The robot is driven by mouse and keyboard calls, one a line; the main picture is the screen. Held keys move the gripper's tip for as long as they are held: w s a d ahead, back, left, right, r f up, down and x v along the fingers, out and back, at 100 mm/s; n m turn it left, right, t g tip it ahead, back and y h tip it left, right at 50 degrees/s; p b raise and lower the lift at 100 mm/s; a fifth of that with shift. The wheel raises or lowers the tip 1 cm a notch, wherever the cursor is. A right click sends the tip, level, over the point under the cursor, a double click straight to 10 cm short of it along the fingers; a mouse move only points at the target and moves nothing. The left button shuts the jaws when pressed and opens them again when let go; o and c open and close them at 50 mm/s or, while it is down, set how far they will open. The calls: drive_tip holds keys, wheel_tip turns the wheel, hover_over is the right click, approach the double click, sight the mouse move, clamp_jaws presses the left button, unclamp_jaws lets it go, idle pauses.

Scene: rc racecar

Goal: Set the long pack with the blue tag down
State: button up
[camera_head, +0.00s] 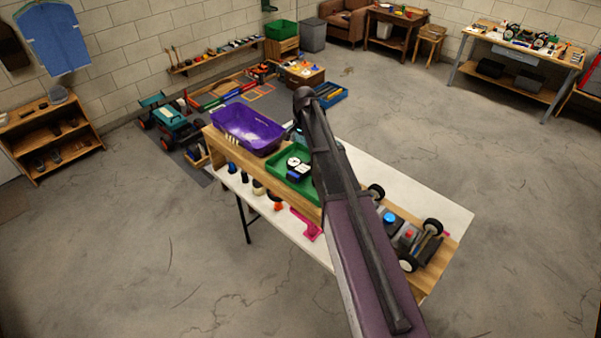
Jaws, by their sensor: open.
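I cannot make out a long pack with a blue tag; it may be hidden behind my arm or too small to tell. A small blue piece (390,217) shows on the car chassis (408,240) on the wooden board at the right, but I cannot tell what it is. My arm reaches up from the bottom to an elbow above the workbench (440,206). My gripper is hidden behind the arm, so its fingers and anything between them do not show.
A purple bin (277,136) and a green tray (275,171) with black-and-white items stand on the wooden shelf. Several small parts and a pink piece (308,226) sit along the bench's front. The bench's far right is bare. Open concrete floor (150,255) surrounds the bench.

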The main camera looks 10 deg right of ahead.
sight(301, 169)
drive_tip(key=shift+f, duration=0.1)
wheel_tip(301, 169, down, 8)
drive_tip(key=b, duration=0.8)
drive_tip(key=shift+w+a+f+b, duration=0.1)
drive_tip(key=shift+a+f+b, duration=0.1)
drive_tip(key=shift+b, duration=0.1)
drive_tip(key=shift+f, duration=0.15)
drive_tip(key=shift+a+f+b, duration=0.1)
drive_tip(key=shift+f+b, duration=2.35)
drive_tip(key=shift+b, duration=0.15)
drive_tip(key=c, duration=1.3)
drive_tip(key=shift+w+r, duration=0.1)
drive_tip(key=shift+r, duration=0.15)
wheel_tip(301, 169, up, 10)
drive_tip(key=p, duration=1)
drive_tip(key=shift+f, duration=0.2)
